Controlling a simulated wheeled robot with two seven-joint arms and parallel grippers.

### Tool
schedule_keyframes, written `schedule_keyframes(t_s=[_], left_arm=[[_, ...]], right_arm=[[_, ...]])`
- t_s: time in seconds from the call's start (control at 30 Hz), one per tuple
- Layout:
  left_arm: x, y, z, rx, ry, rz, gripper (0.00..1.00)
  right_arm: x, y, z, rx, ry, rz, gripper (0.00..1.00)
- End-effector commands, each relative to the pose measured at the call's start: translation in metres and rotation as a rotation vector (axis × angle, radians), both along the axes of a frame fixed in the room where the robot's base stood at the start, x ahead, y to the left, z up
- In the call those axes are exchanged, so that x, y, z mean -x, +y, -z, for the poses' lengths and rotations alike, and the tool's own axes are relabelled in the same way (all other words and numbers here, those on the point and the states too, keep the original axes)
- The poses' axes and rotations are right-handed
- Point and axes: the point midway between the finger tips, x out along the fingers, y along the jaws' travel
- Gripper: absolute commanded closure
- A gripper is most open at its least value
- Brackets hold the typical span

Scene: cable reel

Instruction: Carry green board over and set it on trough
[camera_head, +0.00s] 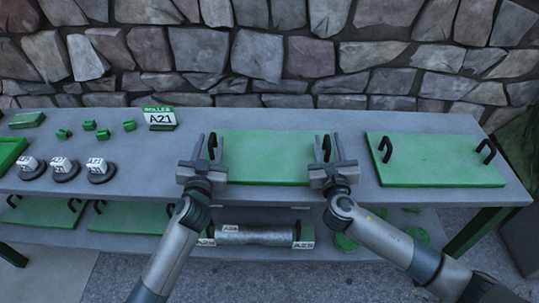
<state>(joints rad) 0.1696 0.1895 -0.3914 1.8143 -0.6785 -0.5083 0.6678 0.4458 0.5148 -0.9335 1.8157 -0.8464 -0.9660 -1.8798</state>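A green board (265,157) with a black handle at each end lies flat at the middle of the grey table. My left gripper (208,148) is at its left handle (212,146), with the fingers apart on either side of it. My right gripper (329,149) is at its right handle (326,148), fingers also apart around it. I see no clear grip on either handle. A second green board (435,160) with two black handles lies to the right. I cannot make out a trough for certain.
The lower shelf holds more green boards (40,214) and a grey roller (255,236). A stone wall (260,55) rises behind.

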Motion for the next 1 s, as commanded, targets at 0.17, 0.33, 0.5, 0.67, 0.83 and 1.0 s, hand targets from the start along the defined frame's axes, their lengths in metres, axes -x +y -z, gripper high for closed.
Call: schedule_keyframes(t_s=[0.17,0.33,0.5,0.67,0.83,1.0], left_arm=[[-0.0078,-0.0003,0.0001,-0.001,0.0,0.0,0.66],[-0.0085,-0.0004,-0.0001,0.0,0.0,0.0,0.66],[-0.0083,-0.0004,-0.0001,0.0,0.0,0.0,0.77],[-0.0083,-0.0002,0.0,0.0,0.0,0.0,1.0],[-0.0083,0.0003,0.0,-0.001,0.0,-0.001,1.0],[-0.0083,0.0006,-0.0001,-0.001,0.0,-0.002,1.0]], right_arm=[[-0.0077,-0.0005,0.0004,0.0,0.001,0.0,0.65],[-0.0084,-0.0004,0.0003,0.0,0.001,0.0,0.65],[-0.0082,-0.0004,0.0002,0.0,0.001,0.0,0.77],[-0.0082,-0.0007,0.0001,0.0,0.001,0.001,1.0],[-0.0083,-0.0011,0.0001,0.001,0.001,0.001,1.0],[-0.0083,-0.0015,0.0001,0.002,0.001,0.002,1.0]])
